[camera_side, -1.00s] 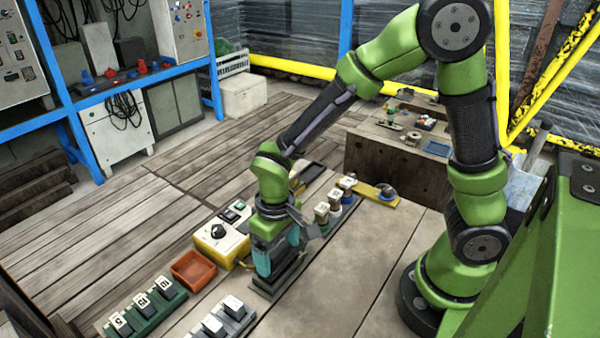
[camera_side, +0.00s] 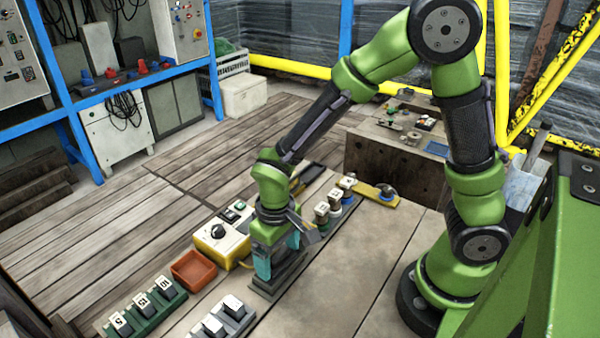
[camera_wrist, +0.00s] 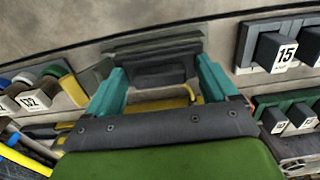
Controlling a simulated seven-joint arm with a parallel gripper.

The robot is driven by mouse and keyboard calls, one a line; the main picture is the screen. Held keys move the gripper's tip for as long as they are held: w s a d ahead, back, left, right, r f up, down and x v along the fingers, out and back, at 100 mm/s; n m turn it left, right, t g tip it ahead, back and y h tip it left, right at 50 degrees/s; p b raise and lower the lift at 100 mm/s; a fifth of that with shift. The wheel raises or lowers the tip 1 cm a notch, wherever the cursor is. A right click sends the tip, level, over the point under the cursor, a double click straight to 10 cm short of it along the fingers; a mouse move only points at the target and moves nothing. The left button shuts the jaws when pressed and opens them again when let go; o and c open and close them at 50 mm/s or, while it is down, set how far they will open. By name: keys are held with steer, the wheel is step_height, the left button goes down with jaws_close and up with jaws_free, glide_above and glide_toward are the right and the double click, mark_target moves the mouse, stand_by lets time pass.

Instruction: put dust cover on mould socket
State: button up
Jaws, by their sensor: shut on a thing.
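My gripper (camera_side: 278,256) points down at the middle of the bench, with its teal fingers shut on a dark grey piece, which I take to be the dust cover (camera_wrist: 160,76). In the wrist view my gripper (camera_wrist: 162,82) has one finger on each side of it. A grey stepped block, seemingly the mould socket (camera_side: 272,290), is directly below the fingers; its edge shows behind the cover in the wrist view (camera_wrist: 150,43). The cover is at or just above the block. The fingers hide most of the cover in the side view, and I cannot tell whether it is seated.
A yellow control box (camera_side: 220,241) and an orange tray (camera_side: 193,271) stand left of my gripper. A green rack (camera_side: 148,315) and a grey rack (camera_side: 238,322) hold tagged blocks in front. Several tagged pieces (camera_side: 322,210) stand behind. The bench to the right is clear.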

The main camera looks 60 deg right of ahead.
steer(key=o, duration=0.8)
steer(key=shift+r, duration=3.7)
steer(key=shift+s+f, duration=0.15)
steer(key=s+d+r+m+t, duration=0.1)
steer(key=s+d+r+t, duration=0.1)
steer(key=r, duration=0.2)
steer(key=s+d+r+m+t+y, duration=0.1)
steer(key=s+d+r+t, duration=0.1)
steer(key=r, duration=0.3)
steer(key=s+d+r+m+t+y, duration=0.1)
steer(key=s+d+r+m+t, duration=0.1)
steer(key=d+r+t, duration=0.1)
steer(key=shift+s+d+r, duration=0.25)
steer(key=shift+d+r, duration=0.45)
steer(key=shift+r, duration=0.1)
